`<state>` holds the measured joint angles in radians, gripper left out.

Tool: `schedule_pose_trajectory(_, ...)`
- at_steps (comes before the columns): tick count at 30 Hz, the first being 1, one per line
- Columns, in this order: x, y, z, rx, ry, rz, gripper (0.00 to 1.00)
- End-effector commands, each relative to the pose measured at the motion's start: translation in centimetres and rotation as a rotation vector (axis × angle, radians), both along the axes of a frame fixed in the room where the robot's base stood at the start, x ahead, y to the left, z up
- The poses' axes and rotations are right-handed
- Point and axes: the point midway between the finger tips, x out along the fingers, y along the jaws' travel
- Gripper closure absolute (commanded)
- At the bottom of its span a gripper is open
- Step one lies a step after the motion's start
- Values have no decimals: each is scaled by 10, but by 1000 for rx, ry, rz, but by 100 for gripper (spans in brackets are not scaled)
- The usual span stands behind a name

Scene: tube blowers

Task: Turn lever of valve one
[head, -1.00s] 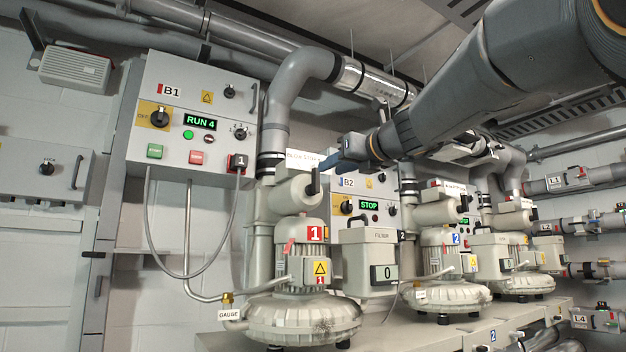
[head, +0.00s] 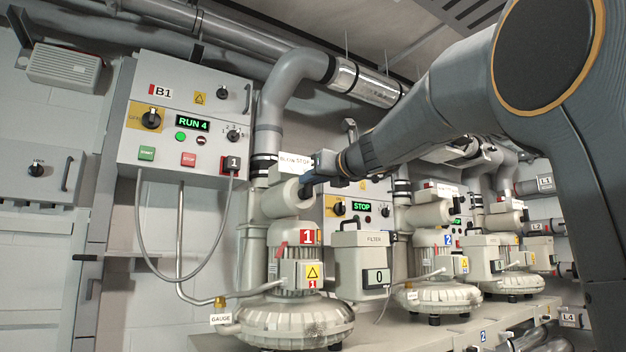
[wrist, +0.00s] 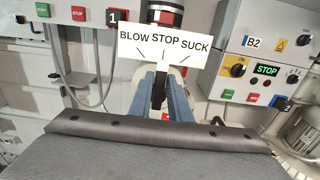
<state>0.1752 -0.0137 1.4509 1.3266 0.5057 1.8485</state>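The lever of valve one is black with a pale tip (wrist: 161,88). In the wrist view it stands between the two blue fingers of my gripper (wrist: 161,92), pointing towards STOP on the white BLOW STOP SUCK sign (wrist: 164,38). The fingers lie close along both sides of the lever; whether they press on it cannot be told. In the head view my gripper (head: 307,186) is at the front of the pale valve body (head: 283,200) above blower 1 (head: 293,315), and it mostly hides the lever. The sign (head: 289,163) is partly hidden there.
Control box B1 (head: 180,120) reads RUN 4, on the wall at left. Box B2 (wrist: 262,50) reads STOP, close on the right. A filter box (head: 362,255) stands beside blower 1. Blower 2 (head: 432,295) stands further right. A large grey pipe rises behind the valve.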

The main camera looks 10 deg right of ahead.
Motion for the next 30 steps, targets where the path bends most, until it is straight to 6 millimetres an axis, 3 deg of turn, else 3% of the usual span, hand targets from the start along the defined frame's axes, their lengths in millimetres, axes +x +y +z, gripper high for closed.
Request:
schedule_pose_trajectory(3,0,0,0,0,0,0,100)
schedule_pose_trajectory(14,-1,1,-1,-44,-14,0,100)
schedule_pose_trajectory(30,-4,14,-7,-426,-138,0,100)
